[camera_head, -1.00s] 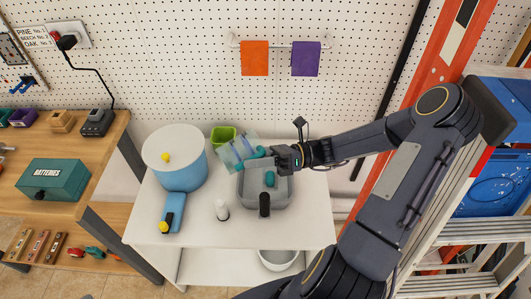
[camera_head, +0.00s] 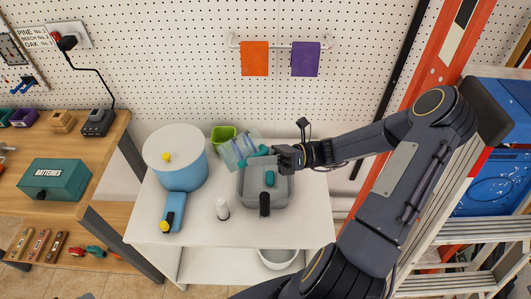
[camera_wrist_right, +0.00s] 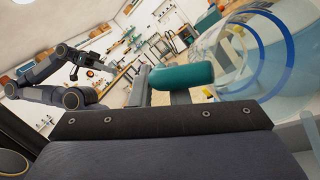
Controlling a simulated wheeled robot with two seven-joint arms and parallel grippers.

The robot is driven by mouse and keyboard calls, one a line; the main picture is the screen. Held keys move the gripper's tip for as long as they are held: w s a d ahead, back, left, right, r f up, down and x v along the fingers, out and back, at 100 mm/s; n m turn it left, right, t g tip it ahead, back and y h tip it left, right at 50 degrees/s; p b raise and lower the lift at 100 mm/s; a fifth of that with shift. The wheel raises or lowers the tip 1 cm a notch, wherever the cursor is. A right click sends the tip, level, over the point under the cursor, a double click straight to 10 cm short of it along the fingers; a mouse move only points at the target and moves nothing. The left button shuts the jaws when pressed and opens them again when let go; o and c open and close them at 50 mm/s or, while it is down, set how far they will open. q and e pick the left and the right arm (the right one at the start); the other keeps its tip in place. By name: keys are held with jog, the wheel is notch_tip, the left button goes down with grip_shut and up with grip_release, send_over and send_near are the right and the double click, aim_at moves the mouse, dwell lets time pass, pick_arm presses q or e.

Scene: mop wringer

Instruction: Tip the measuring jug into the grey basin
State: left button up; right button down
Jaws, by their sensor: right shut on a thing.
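The measuring jug (camera_head: 230,152) is clear with blue bands and a teal handle. My right gripper (camera_head: 277,159) is shut on the handle and holds the jug tilted at the back left of the grey basin (camera_head: 289,196). In the right wrist view the teal handle (camera_wrist_right: 182,76) lies close to my gripper, and the clear jug wall with its blue ring (camera_wrist_right: 288,62) fills the right side. Any liquid in the jug cannot be made out. Part of another arm of mine (camera_wrist_right: 75,80) shows at the left of the wrist view; its jaws are too small to read.
A teal piece (camera_head: 270,179) and a black piece (camera_head: 264,203) show at the basin.

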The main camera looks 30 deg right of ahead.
jog(key=shift+d+r+m+t+y+p, duration=0.45)
jog(key=shift+d+y+p, duration=0.3)
jog(key=shift+y, duration=0.25)
dwell(1.4)
jog(key=a+h+b, duration=0.1)
jog(key=a+f+n+g+h+b, duration=0.1)
jog(key=a+f+h+b, duration=0.1)
jog(key=shift+a+n+g+h, duration=0.25)
jog(key=shift+a+h, duration=0.15)
jog(key=shift+r, duration=0.15)
jog(key=shift+w, duration=0.1)
jog(key=shift+a, duration=0.15)
jog(key=shift+a+f+g+h+p, duration=0.35)
jog(key=shift+a+h+p, duration=0.35)
jog(key=shift+h+p, duration=0.5)
jog(key=a+f+n+h+p, duration=0.1)
jog(key=a+f+h+p, duration=0.4)
jog(key=h+p, duration=0.4)
jog(key=a+g+h, duration=0.1)
jog(key=h, duration=0.1)
jog(key=shift+a+f+h, duration=0.3)
jog(key=shift+a+f, duration=0.05)
jog(key=shift+a, duration=0.05)
